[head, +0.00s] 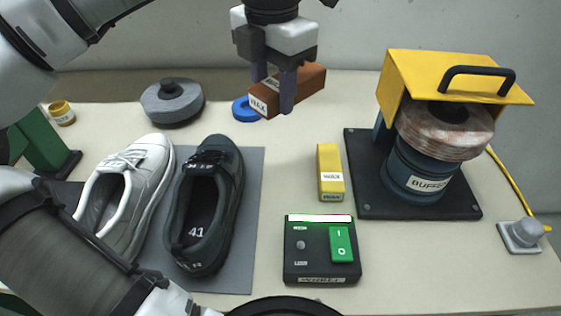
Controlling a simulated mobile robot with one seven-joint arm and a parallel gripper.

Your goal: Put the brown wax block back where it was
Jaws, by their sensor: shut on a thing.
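The brown wax block (307,88) carries a white WAX label on its near end. My gripper (274,93) is shut on it and holds it in the upper middle of the head view, apparently above the table (390,268). The fingers cover part of the block. A yellow wax block (330,174) lies on the table below and right of it, with its own white label. A blue disc (245,109) shows just left of the held block, partly hidden by it.
A buffer (425,171) with a yellow hood (450,72) stands at right. A switch box (321,262) is at front centre. A white shoe (132,195) and a dark shoe (205,206) lie on a grey mat (245,270). A grey disc (172,104) is behind them. Bare table surrounds the yellow block.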

